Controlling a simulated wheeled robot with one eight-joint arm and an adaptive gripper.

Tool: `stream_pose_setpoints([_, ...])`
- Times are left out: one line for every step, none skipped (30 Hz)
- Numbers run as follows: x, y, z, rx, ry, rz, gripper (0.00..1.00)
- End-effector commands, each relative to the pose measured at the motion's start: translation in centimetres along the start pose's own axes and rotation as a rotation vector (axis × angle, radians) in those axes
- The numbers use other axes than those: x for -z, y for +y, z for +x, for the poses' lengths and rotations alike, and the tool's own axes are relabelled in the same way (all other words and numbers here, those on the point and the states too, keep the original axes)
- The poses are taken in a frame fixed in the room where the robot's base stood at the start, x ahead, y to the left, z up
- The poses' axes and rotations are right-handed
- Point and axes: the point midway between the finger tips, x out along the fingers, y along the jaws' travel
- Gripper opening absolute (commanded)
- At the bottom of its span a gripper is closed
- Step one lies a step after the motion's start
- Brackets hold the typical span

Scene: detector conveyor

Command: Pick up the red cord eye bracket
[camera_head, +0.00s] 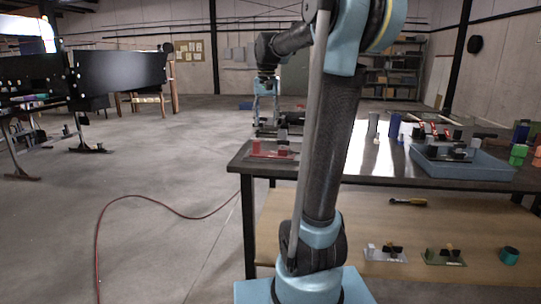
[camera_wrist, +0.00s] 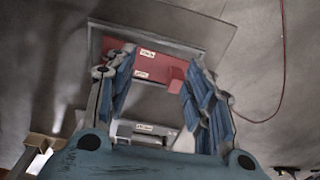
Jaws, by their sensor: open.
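The red cord eye bracket (camera_head: 268,153) lies on the dark table near its left corner, a flat red base with a raised block. In the wrist view the red bracket (camera_wrist: 150,67) shows between and beyond the fingers, with two small white labels and a block at its right. My gripper (camera_head: 266,88) hangs above the table's left end, pointing down. Its blue ribbed fingers (camera_wrist: 158,80) are spread apart with nothing held between them. My arm hides part of the table in the head view.
A grey labelled part (camera_wrist: 145,131) lies beside the red bracket. A blue tray (camera_head: 470,172) with dark parts stands at the table's right. A red cord (camera_head: 118,199) crosses the floor.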

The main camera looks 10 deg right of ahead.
Motion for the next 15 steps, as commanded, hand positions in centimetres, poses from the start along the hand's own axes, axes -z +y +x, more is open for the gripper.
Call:
stream_pose_setpoints([1.6, -0.9, -0.7, -0.002, -0.007, 0.012, 0.48])
stream_pose_setpoints([2.5, -1.4, -1.0, -0.004, -0.011, 0.020, 0.48])
stream_pose_setpoints([3.5, -2.0, -1.4, -0.006, -0.015, 0.032, 0.48])
stream_pose_setpoints([4.2, -2.4, -1.6, -0.007, -0.019, 0.039, 0.48])
stream_pose_setpoints([4.9, -2.8, -1.9, -0.008, -0.022, 0.046, 0.48])
stream_pose_setpoints([5.7, -3.3, -2.1, -0.010, -0.026, 0.056, 0.48])
stream_pose_setpoints([6.2, -3.6, -2.3, -0.012, -0.029, 0.062, 0.48])
stream_pose_setpoints([6.8, -3.9, -2.4, -0.013, -0.032, 0.067, 0.48])
stream_pose_setpoints([7.3, -4.2, -2.6, -0.014, -0.035, 0.074, 0.48])
stream_pose_setpoints([7.7, -4.5, -2.7, -0.015, -0.037, 0.079, 0.48])
stream_pose_setpoints([8.0, -4.7, -2.8, -0.016, -0.038, 0.082, 0.48])
stream_pose_setpoints([8.3, -4.8, -2.8, -0.017, -0.040, 0.086, 0.48])
stream_pose_setpoints([8.5, -5.0, -2.9, -0.017, -0.041, 0.088, 0.48])
stream_pose_setpoints([8.7, -5.1, -2.9, -0.018, -0.041, 0.090, 0.48])
stream_pose_setpoints([8.8, -5.2, -2.7, -0.018, -0.042, 0.092, 0.48])
